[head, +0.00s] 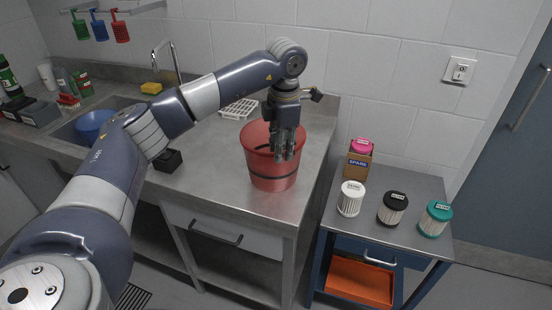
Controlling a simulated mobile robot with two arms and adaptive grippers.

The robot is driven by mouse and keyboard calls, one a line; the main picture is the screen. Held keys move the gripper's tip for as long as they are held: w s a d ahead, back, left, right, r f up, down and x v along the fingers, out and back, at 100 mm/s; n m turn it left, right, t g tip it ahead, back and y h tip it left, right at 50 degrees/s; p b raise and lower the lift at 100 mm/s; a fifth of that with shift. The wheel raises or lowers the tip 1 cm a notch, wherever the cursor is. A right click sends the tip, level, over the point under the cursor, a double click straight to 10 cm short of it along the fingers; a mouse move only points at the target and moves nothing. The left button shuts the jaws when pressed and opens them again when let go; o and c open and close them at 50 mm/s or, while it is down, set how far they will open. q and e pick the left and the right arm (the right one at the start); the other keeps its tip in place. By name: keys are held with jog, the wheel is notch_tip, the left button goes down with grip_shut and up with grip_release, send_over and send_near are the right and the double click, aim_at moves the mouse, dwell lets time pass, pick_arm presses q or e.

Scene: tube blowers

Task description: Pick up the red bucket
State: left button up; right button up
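The red bucket (264,172) stands upright on the steel counter (215,185) near its right end. It has a dark band around its side. My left arm reaches in from the left, and my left gripper (284,155) points down at the bucket's near right rim. Its fingers overlap the bucket's opening and front wall in the picture. I cannot tell whether they touch the wall or whether they are open or shut. My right gripper is not in view.
A white rack (240,109) lies behind the bucket. A sink with a blue bowl (92,125) is at left. At right, a lower cart (372,228) holds white, black and teal filters and a box labelled spare with a pink-topped filter. A tap (168,60) stands behind.

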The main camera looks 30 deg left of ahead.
aim_at(280, 169)
pick_arm(q)
jog(key=f+p, duration=0.1)
jog(key=f, duration=0.4)
jog(key=f+p, duration=0.1)
jog(key=f, duration=0.2)
jog(key=shift+w+a+f+p, duration=0.1)
jog(key=shift+w+a+p, duration=0.15)
jog(key=shift+a+p, duration=0.1)
jog(key=shift+a+f, duration=0.1)
jog(key=shift+f, duration=0.35)
jog(key=shift+c, duration=0.6)
jog(key=c, duration=0.4)
jog(key=shift+w+r, duration=0.1)
grip_shut()
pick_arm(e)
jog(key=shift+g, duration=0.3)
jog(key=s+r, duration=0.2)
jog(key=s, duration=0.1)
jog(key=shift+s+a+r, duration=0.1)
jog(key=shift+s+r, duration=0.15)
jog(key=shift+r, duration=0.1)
